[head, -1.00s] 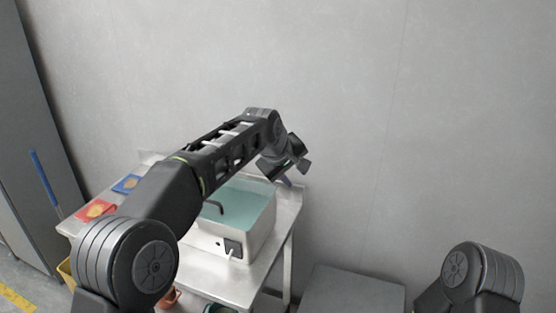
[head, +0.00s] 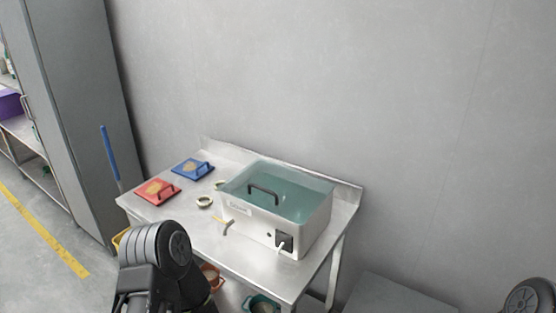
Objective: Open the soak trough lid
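The soak trough (head: 250,221) is a white box on the steel table, with a dark switch panel on its front. A clear teal lid (head: 300,200) with a black bar handle (head: 264,191) lies over its top and looks closed. My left arm shows only as a dark joint at the lower left, in front of the table, and its gripper is out of view. Only a piece of my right arm shows at the lower right corner, and its gripper is out of view too.
On the steel table (head: 215,238), a red board (head: 152,192) and a blue board (head: 187,170) with handles lie left of the trough, near a small ring (head: 204,202). Pots sit below. A grey cabinet (head: 75,110) stands left, a grey box (head: 395,300) right.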

